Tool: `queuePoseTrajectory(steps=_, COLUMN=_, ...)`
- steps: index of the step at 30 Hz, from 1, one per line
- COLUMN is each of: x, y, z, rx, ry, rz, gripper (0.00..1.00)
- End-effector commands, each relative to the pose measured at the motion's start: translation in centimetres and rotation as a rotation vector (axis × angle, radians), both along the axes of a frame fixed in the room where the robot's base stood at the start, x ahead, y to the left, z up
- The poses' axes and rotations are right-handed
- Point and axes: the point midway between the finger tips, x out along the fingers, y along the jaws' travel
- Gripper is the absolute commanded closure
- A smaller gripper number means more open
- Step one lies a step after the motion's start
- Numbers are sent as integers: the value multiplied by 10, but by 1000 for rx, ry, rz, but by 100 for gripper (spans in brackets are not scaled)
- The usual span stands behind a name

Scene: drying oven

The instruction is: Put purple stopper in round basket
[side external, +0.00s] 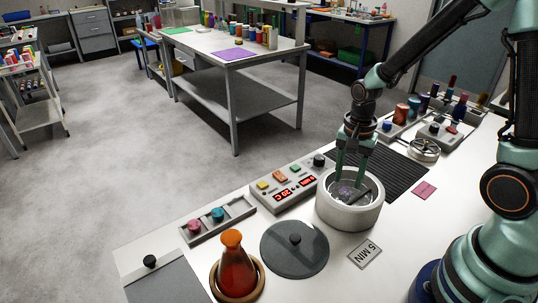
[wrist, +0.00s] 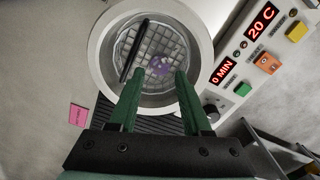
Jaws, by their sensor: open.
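A dark bar (wrist: 133,50) crosses the basket. A control panel (side external: 287,185) stands left of the oven. A dark glass lid (side external: 280,262), an orange flask (side external: 236,270) and a "5 MIN" card (side external: 365,254) lie in front. A tray (side external: 215,222) holds pink and teal stoppers.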

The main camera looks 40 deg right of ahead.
Motion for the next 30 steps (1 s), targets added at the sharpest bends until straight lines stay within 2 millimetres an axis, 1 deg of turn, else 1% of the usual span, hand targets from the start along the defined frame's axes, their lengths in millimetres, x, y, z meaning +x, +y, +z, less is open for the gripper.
queuePoseTrajectory(steps=1, x=1, y=0, z=12, rx=-1, ry=-8, rz=0, gripper=52)
queuePoseTrajectory(steps=3, x=2, y=0, z=26, rx=-1, ry=-8, rz=0, gripper=52)
queuePoseTrajectory(steps=9, x=1, y=0, z=61, rx=-1, ry=-6, rz=0, gripper=52)
queuePoseTrajectory(steps=12, x=1, y=0, z=72, rx=-1, ry=-4, rz=0, gripper=52)
queuePoseTrajectory(steps=16, x=0, y=0, z=81, rx=-1, ry=-6, rz=7, gripper=52)
queuePoseTrajectory(steps=19, x=-1, y=3, z=91, rx=-5, ry=-31, rz=65, gripper=52)
queuePoseTrajectory(steps=23, x=-6, y=12, z=114, rx=-28, ry=-118, rz=265, gripper=52)
queuePoseTrajectory(steps=27, x=-16, y=24, z=143, rx=-87, ry=-238, rz=571, gripper=52)
queuePoseTrajectory(steps=30, x=-25, y=32, z=159, rx=-144, ry=-312, rz=779, gripper=52)
